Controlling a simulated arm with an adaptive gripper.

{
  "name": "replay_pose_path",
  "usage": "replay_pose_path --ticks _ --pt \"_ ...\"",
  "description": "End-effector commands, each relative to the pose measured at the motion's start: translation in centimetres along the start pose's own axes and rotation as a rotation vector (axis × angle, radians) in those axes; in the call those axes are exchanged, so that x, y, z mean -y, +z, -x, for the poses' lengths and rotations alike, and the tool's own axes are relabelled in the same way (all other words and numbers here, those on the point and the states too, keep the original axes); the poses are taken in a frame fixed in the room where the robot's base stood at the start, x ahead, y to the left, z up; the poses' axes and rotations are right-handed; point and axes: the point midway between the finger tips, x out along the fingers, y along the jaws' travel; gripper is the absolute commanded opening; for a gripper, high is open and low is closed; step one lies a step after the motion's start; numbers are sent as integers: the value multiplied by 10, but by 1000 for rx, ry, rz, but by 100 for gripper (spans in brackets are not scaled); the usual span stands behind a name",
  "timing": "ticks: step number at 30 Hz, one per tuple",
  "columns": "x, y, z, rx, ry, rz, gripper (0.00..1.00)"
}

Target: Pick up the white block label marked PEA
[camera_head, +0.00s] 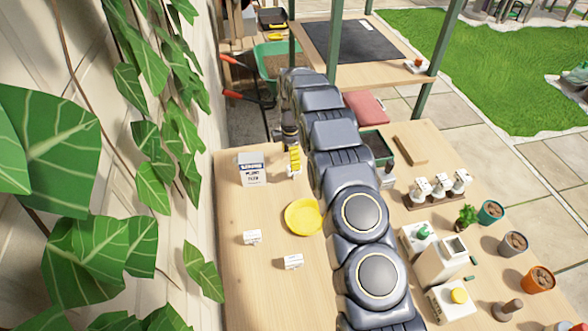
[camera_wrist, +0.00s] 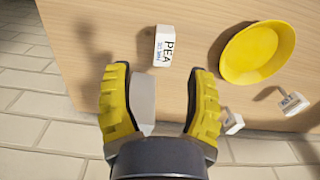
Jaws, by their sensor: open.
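The white block label marked PEA (camera_wrist: 167,46) rests on the wooden table in the wrist view, dark lettering with smaller blue print below. My gripper (camera_wrist: 160,72) is open, its two yellow ribbed fingers spread apart. The PEA block shows in the gap beyond the fingertips, untouched. In the head view my gripper (camera_head: 294,160) is partly seen beside my arm, over the far left of the table; I cannot clearly pick out the PEA block there.
A yellow plate (camera_head: 304,217) lies near two small white labels (camera_head: 252,237) (camera_head: 293,262). A white carton (camera_head: 251,169) stands left of my gripper. Pots, including an orange one (camera_head: 538,279), and white containers (camera_head: 441,262) stand right of my arm. The table's edge shows in the wrist view.

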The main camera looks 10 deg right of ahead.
Motion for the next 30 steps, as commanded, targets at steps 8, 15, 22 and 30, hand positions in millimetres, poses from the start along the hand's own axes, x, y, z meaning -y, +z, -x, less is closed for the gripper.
replay_pose_path --ticks 8,15,22,30 --pt "2 -1 -28 0 -1 -1 54" --pt "4 -1 -63 0 -3 -1 54" --pt "3 0 -71 1 0 -2 54" --pt "4 0 -70 1 0 -3 0"
